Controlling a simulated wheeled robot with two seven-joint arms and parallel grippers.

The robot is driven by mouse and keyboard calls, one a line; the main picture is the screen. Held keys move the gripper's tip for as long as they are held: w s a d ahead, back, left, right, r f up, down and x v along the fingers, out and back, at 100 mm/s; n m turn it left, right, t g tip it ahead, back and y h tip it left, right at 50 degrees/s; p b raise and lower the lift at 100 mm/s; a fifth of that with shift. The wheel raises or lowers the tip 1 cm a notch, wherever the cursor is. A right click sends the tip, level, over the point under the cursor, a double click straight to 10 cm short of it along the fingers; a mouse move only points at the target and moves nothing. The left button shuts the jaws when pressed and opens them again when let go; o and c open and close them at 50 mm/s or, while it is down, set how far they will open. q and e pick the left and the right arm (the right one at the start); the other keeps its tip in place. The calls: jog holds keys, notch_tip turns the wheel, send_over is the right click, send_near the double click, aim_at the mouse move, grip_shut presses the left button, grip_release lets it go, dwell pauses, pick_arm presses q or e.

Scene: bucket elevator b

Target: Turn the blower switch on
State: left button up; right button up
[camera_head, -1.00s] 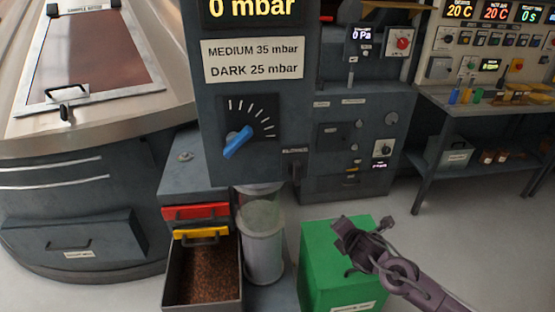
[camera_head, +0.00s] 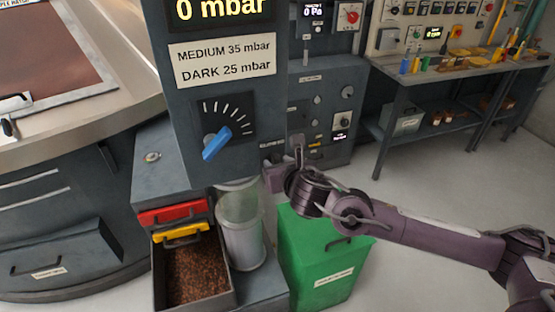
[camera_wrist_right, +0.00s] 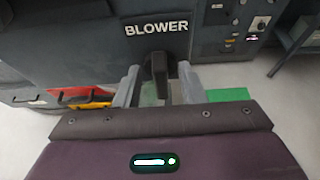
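The blower switch (camera_wrist_right: 158,72) is a dark lever under the white BLOWER label (camera_wrist_right: 156,27) in the right wrist view. My right gripper (camera_wrist_right: 157,88) is open, with one grey finger on each side of the lever. I cannot tell whether the fingers touch it. In the head view my right gripper (camera_head: 276,176) is at the lower right edge of the grey control panel (camera_head: 180,125), and the switch there is mostly hidden by it. My left gripper is not in view.
A blue knob (camera_head: 216,143) sits on the panel front. Below are a clear cylinder (camera_head: 241,235), a tray of brown beans (camera_head: 195,275) and a green bin (camera_head: 318,262) under my right arm. A workbench (camera_head: 450,68) stands at the back right. Open floor lies to the right.

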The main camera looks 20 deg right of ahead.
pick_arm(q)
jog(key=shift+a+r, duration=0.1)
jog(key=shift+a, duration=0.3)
pick_arm(e)
jog(key=shift+w+f, duration=0.2)
jog(key=shift+w, duration=0.15)
jog(key=shift+c, duration=0.5)
grip_shut()
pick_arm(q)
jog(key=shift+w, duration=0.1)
